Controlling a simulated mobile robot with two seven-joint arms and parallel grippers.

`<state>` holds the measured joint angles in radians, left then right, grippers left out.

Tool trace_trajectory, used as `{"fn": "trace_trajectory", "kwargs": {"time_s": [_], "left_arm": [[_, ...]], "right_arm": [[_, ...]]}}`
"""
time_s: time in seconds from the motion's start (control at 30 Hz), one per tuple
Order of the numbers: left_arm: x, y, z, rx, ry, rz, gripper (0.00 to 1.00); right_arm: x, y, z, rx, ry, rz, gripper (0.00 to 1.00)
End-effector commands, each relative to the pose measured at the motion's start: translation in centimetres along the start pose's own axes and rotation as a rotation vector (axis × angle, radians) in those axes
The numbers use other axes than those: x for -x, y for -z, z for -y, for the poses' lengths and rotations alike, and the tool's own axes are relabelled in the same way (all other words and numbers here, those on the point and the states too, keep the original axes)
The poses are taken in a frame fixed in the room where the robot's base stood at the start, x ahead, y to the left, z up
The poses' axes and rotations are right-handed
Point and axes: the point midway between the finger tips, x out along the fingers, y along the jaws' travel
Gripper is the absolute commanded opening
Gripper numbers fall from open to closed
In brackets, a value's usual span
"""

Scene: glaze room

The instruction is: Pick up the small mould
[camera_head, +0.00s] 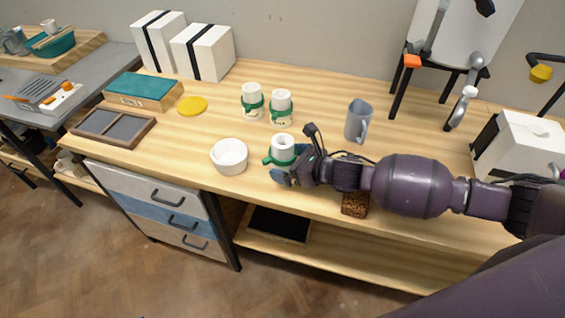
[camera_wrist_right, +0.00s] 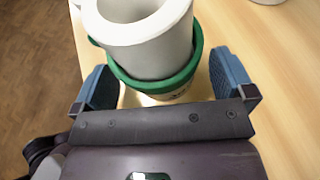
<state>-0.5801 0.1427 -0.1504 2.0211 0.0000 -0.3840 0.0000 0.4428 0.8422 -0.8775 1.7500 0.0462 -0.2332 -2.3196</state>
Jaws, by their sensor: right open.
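A white cylindrical mould with a green band (camera_head: 283,146) stands upright near the front edge of the table. It fills the top middle of the right wrist view (camera_wrist_right: 150,50), showing a hollow white top and a green ring below. My right gripper (camera_head: 284,166) comes in from the right at this mould. Its two blue fingers are apart, one on each side of the mould in the wrist view, with gaps visible. Two similar white moulds with green bands, one on the left (camera_head: 252,101) and one on the right (camera_head: 281,108), stand farther back. My left gripper is out of view.
A white bowl (camera_head: 229,156) stands just left of the nearest mould. A grey mug (camera_head: 358,120) stands behind my right arm. A brown speckled block (camera_head: 355,204) is below the arm. A yellow disc (camera_head: 193,105) lies farther left. The table between the bowl and rear moulds is clear.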

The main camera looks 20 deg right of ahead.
Motion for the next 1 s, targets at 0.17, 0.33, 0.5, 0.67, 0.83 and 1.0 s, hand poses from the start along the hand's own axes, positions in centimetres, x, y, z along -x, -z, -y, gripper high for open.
{"fn": "trace_trajectory", "kwargs": {"time_s": [0.17,0.33,0.5,0.67,0.83,1.0], "left_arm": [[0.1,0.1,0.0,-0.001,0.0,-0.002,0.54],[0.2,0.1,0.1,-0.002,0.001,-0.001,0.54],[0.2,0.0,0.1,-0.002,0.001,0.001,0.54],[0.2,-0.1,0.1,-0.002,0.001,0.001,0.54],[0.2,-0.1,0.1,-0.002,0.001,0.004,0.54],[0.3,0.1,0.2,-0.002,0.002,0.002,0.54]], "right_arm": [[-0.2,0.0,0.0,0.001,0.0,0.0,1.0],[-0.2,0.0,0.0,0.001,0.0,0.0,0.86],[-0.2,0.0,0.0,0.001,0.0,0.0,0.6],[-0.2,-0.2,0.0,0.002,0.0,0.003,0.45],[-0.1,-0.2,0.0,0.002,0.0,0.003,0.45],[0.3,-1.4,0.1,0.006,0.0,0.005,0.45]]}}
